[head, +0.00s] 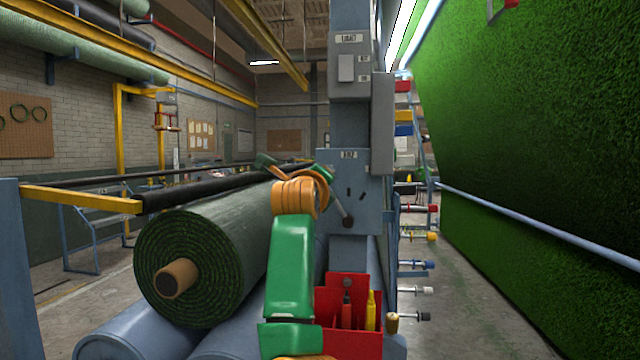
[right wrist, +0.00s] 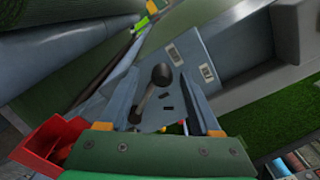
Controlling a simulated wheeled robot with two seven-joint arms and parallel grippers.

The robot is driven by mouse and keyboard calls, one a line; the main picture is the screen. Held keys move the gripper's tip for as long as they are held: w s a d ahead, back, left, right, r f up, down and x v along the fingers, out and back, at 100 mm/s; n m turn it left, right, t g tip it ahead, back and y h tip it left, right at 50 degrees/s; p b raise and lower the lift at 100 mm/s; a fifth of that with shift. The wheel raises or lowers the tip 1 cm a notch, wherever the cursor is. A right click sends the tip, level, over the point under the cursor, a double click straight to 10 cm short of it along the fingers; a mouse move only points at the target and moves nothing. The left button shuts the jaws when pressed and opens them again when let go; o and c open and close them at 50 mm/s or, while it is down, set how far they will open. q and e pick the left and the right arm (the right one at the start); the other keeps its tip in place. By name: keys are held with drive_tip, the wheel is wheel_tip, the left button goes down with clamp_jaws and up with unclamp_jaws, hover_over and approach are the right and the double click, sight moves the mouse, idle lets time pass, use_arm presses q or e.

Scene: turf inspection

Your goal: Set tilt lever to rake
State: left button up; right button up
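The tilt lever (head: 341,207) has a dark round knob and sits on the blue-grey control box (head: 369,222) of the post; it slants down to the right. In the right wrist view the lever (right wrist: 147,104) and knob show between my right gripper's (right wrist: 160,75) two grey fingers. The fingers are wide apart, and I see no contact with the lever; the depth between them is unclear. In the head view my green and orange right arm hides most of this gripper. Small plates on the box are too small to read. My left gripper is not in view.
A red bin (head: 350,336) with tools is fixed low on the post. A large turf roll (head: 190,262) lies to the left over blue-grey rollers (head: 135,338). A green turf wall (head: 530,110) rises at right. The floor (head: 455,310) beside it is clear.

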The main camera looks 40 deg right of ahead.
drive_tip(key=b+v, duration=0.5)
drive_tip(key=v, duration=0.2)
